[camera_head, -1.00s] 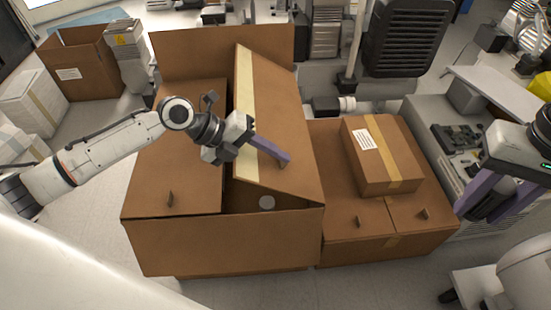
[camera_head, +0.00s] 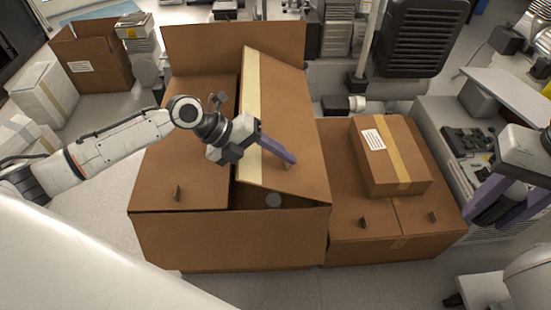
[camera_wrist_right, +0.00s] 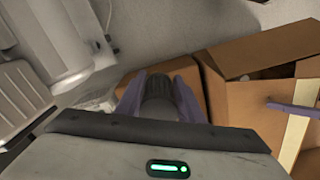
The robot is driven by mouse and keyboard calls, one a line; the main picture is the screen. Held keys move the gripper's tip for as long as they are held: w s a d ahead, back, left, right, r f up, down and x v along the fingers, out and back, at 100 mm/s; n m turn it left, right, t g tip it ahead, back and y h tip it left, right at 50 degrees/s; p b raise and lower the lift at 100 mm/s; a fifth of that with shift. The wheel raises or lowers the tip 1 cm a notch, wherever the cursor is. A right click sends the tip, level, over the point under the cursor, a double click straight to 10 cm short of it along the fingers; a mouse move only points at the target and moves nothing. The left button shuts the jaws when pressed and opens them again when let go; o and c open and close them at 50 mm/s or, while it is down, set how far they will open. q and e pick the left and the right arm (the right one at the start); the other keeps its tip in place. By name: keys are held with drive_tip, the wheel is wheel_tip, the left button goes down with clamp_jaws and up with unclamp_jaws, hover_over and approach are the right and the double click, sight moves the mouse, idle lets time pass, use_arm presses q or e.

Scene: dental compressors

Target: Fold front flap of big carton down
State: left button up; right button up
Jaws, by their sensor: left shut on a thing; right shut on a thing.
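The big carton (camera_head: 150,240) stands left of centre. Its back flap (camera_head: 230,45) stands upright and its left flap (camera_head: 190,150) lies flat across the top. Its right flap (camera_head: 295,115), edged with pale tape, slants up toward the middle. A gap with a round grey thing (camera_head: 273,200) shows under it. The front panel (camera_head: 230,238) is vertical; I cannot tell flap from wall. My left gripper (camera_head: 290,158) is shut on a small tab (camera_head: 288,166) on the right flap. My right gripper (camera_wrist_right: 158,85) is shut on a dark ribbed cylinder (camera_wrist_right: 157,100), away from the carton.
A closed carton (camera_head: 350,225) adjoins on the right, with a smaller taped box (camera_head: 395,160) on top. An open carton (camera_head: 95,60) and a white box (camera_head: 45,95) stand back left. Equipment (camera_head: 465,140) crowds the right. Floor shows in front.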

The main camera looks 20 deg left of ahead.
sight(248, 157)
use_arm(q)
drive_tip(key=shift+s+f, duration=0.1)
drive_tip(key=shift+f, duration=0.05)
